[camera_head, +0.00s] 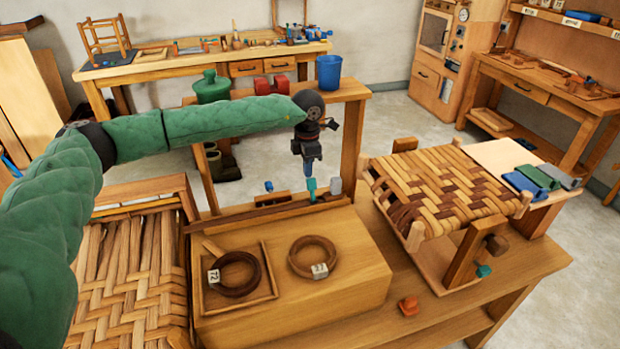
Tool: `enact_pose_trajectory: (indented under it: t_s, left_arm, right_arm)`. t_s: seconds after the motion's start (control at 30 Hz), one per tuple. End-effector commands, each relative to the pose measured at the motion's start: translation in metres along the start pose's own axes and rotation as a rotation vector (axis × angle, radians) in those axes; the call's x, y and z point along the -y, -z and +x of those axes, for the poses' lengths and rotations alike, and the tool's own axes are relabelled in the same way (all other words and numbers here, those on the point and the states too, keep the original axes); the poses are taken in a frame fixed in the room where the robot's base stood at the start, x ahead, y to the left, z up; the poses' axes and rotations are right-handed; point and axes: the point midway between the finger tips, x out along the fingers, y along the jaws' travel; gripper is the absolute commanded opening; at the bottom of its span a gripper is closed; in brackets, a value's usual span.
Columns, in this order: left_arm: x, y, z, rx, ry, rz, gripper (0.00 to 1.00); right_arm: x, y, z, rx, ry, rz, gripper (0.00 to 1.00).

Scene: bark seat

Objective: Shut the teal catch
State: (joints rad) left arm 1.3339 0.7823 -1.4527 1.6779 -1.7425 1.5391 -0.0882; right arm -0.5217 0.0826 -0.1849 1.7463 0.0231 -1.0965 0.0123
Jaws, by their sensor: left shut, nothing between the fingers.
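My left gripper (308,173) is shut and empty, pointing down above the rail at the back of the wooden block. Just below its tip, a small teal upright piece (311,190) stands on the wooden rail (285,212); I cannot tell whether they touch. Another small teal piece (483,271) sits low on the right, by the wooden knob of the woven seat's stand. I cannot tell for sure which teal piece is the catch, nor whether it is open or shut. My right gripper is not in view.
A blue piece (268,187) and a grey piece (335,187) flank the upright teal one. Two brown coils, one in a tray (266,293), lie on the block. A woven seat (440,190) stands right. An orange piece (408,306) lies on the bench. The bench's front right is mostly clear.

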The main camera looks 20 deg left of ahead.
Motion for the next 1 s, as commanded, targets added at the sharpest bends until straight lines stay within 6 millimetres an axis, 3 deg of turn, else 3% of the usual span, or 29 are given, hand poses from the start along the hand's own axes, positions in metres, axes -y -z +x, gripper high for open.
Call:
enact_pose_trajectory:
  t_s: [0.57, 1.0]
  left_arm:
    - [0.000, 0.000, 0.001, 0.000, 0.000, 0.000, 0.00]
    - [0.000, 0.000, 0.017, 0.000, 0.000, 0.000, 0.00]
  right_arm:
    - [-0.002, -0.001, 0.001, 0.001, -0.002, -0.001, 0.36]
    - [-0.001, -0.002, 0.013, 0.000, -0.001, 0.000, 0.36]
